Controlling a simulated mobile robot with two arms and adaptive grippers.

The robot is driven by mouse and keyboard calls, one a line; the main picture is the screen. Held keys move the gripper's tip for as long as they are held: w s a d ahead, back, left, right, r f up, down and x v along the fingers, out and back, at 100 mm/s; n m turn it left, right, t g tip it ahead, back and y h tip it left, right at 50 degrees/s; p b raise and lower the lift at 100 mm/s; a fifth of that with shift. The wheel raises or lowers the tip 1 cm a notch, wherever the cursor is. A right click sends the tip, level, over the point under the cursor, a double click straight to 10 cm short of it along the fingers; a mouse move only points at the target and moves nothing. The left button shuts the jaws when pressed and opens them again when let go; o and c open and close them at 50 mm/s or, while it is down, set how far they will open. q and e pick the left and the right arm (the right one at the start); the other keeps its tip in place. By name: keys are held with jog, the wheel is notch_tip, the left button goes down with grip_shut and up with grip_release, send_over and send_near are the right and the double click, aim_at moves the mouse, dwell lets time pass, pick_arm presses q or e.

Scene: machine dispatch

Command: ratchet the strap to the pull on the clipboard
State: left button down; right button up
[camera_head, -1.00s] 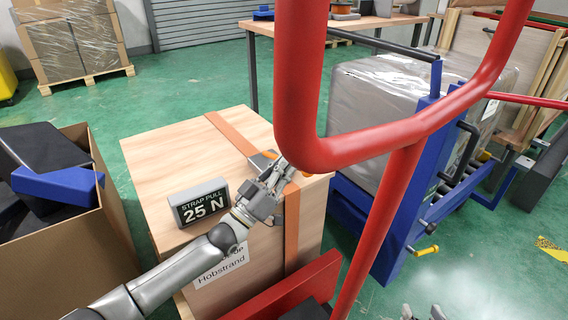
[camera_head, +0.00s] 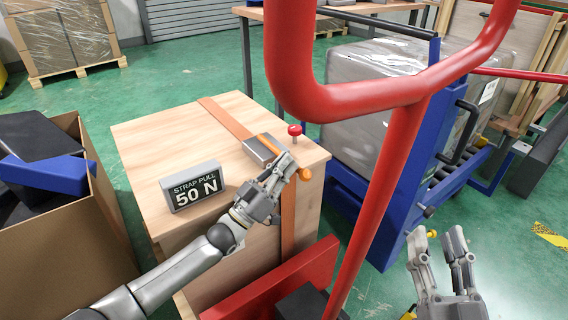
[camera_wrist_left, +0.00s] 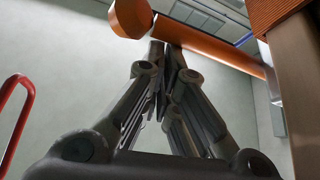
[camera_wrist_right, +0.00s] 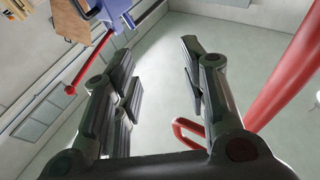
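An orange strap (camera_head: 226,119) runs over the top of a wooden crate (camera_head: 150,130) and down its side. A grey ratchet (camera_head: 261,151) with an orange handle (camera_head: 270,144) sits on the strap near the crate's edge. My left gripper (camera_head: 287,166) is at the handle; in the left wrist view its fingers (camera_wrist_left: 166,50) are closed together at the orange bar (camera_wrist_left: 215,48). A display (camera_head: 193,193) on the crate reads "STRAP PULL 50 N". My right gripper (camera_head: 437,240) is open and empty, also in the right wrist view (camera_wrist_right: 155,62). I cannot make out a clipboard.
A red tubular frame (camera_head: 385,190) stands close in front. An open carton (camera_head: 100,205) with dark and blue items is at the left. A red knob (camera_head: 295,131) stands near the crate's far corner. A blue cart (camera_head: 400,220) with a wrapped load (camera_head: 365,140) is at the right.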

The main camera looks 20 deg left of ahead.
pick_arm(q)
jog(key=shift+d+f, duration=0.15)
jog(key=shift+f, duration=0.3)
pick_arm(e)
jog(key=shift+s+r+y, duration=0.1)
jog(key=shift+r+y, duration=0.15)
jog(key=shift+y, duration=0.05)
pick_arm(q)
jog(key=shift+s+f, duration=0.1)
notch_tip(320, 180, up, 5)
jog(key=p, duration=0.4)
jog(key=a+v, duration=0.1)
jog(key=v, duration=0.9)
jog(key=shift+a, duration=0.2)
pick_arm(e)
jog(key=s+d+f+g+h, duration=0.1)
jog(key=s+f+g+h, duration=0.1)
jog(key=f+g, duration=0.3)
jog(key=s+d+f+g+h, duration=0.2)
jog(key=f+g, duration=0.4)
jog(key=f, duration=0.6)
jog(key=shift+s+f, duration=0.3)
jog(key=shift+s, duration=0.55)
jog(key=shift+a, duration=0.1)
